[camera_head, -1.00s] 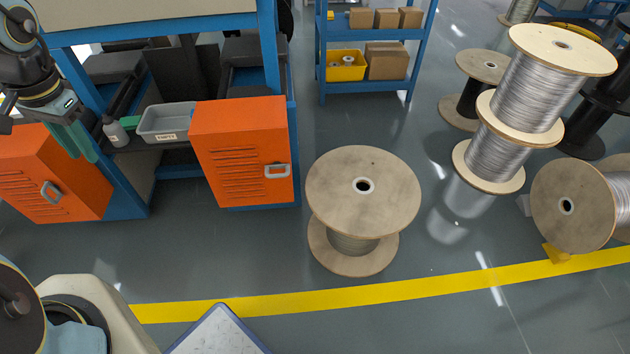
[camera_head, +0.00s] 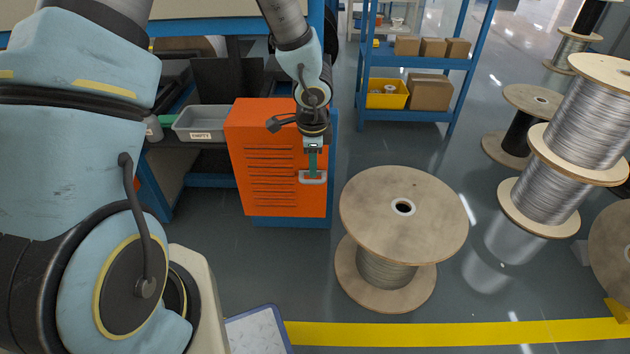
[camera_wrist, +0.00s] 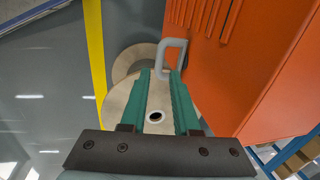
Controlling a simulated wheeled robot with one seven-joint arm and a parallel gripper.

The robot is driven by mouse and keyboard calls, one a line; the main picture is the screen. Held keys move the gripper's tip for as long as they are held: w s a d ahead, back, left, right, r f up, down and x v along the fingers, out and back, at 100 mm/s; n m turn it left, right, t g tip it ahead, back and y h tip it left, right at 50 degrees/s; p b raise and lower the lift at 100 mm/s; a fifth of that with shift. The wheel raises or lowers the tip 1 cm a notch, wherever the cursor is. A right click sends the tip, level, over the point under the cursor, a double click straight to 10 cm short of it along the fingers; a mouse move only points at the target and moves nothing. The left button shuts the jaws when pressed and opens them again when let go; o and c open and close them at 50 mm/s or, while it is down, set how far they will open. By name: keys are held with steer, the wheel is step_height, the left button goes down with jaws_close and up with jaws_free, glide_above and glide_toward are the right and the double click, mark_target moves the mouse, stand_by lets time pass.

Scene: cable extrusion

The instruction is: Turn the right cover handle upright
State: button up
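My gripper (camera_head: 312,174) points down in front of the handle. In the wrist view, the two green fingers (camera_wrist: 161,76) stand apart with a gap between them. The handle (camera_wrist: 163,46) shows just beyond their tips, and the right fingertip overlaps its near end. I cannot tell whether they touch. The left cover is hidden.
A wooden cable spool (camera_head: 375,205) stands on the floor right of the cover. A grey tray (camera_head: 203,122) is on the bench shelf at left. A blue rack (camera_head: 420,62) stands behind.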

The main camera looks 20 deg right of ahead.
mark_target(312, 182)
steer(key=f, duration=0.2)
steer(key=w+f+b, duration=0.1)
steer(key=f, duration=0.2)
steer(key=shift+d, duration=0.1)
jaws_close()
stand_by(0.3)
